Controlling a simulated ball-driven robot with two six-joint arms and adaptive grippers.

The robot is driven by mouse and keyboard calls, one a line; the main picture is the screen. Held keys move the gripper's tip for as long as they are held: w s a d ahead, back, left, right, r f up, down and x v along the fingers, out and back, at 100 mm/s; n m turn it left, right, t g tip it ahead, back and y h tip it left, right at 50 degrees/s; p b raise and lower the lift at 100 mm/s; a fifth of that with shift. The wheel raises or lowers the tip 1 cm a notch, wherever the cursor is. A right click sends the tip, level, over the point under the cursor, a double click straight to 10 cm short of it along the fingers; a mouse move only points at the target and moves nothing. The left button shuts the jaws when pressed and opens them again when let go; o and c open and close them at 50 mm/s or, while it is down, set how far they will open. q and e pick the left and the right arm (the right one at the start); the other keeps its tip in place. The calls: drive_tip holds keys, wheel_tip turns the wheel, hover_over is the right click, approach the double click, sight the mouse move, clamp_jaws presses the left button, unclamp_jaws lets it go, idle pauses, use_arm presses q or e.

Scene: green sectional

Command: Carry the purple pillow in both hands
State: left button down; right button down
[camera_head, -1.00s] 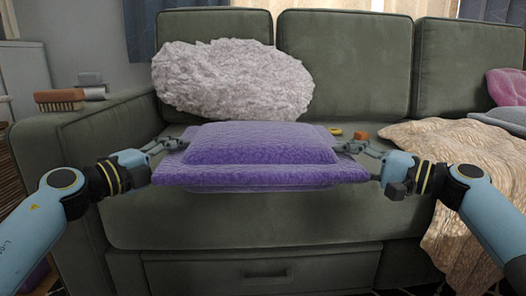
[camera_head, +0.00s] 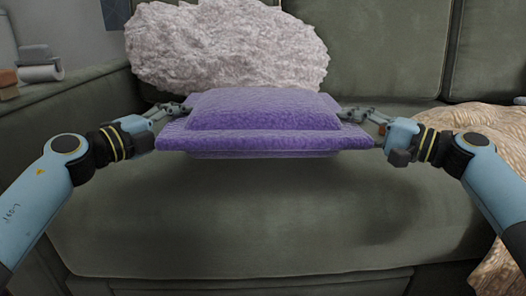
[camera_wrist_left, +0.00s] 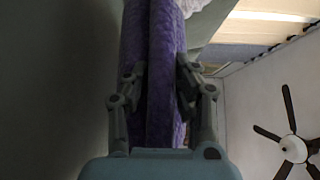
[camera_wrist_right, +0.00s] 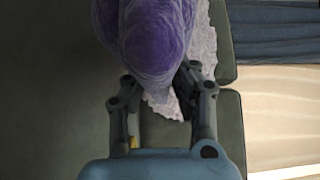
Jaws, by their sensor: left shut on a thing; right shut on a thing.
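The purple pillow (camera_head: 265,115) is held level between my two arms, above the seat of the green sofa. My left gripper (camera_head: 178,110) is shut on its left edge; in the left wrist view the purple pillow (camera_wrist_left: 160,90) runs between the fingers. My right gripper (camera_head: 358,117) is shut on its right side; in the right wrist view the purple pillow (camera_wrist_right: 150,40) bulges at the fingertips. The pillow hides part of the seat behind it.
The green sofa seat (camera_head: 230,220) is clear below the pillow. A fluffy white pillow (camera_head: 225,45) leans on the backrest. A beige blanket (camera_head: 490,135) drapes over the seat at the right. A brown brush (camera_head: 8,82) and a white roll (camera_head: 40,72) sit on the left armrest.

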use_arm(q)
drive_tip(key=shift+s+d, duration=0.1)
use_arm(e)
drive_tip(key=shift+s+a, duration=0.1)
drive_tip(key=shift+a, duration=0.05)
